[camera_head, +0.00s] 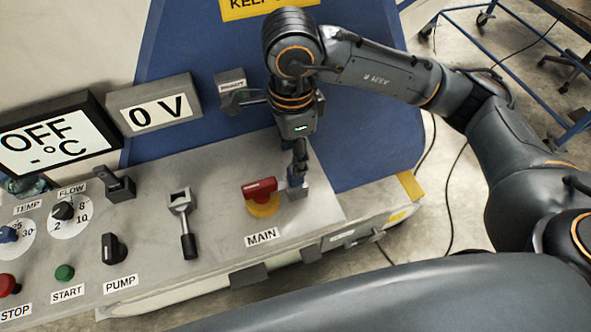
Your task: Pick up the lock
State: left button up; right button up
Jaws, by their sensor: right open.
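The fingers are seen edge-on and partly cover the lock. The gripper is open; I cannot tell whether the fingers touch the lock. My left gripper is not in view.
The panel (150,230) carries a lever (183,222), PUMP switch (114,249), knobs and START and STOP buttons to the left. Two displays (152,105) stand behind. A blue upright panel is close behind my right gripper. Open floor lies to the right.

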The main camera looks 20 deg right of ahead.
aim_at(292, 182)
jog(key=shift+f, duration=0.85)
jog(key=f, duration=0.1)
jog(key=f+p, duration=0.2)
jog(key=f, duration=0.1)
jog(key=shift+s+d, duration=0.1)
jog(key=shift+d, duration=0.2)
jog(key=shift+f, duration=0.7)
grip_shut()
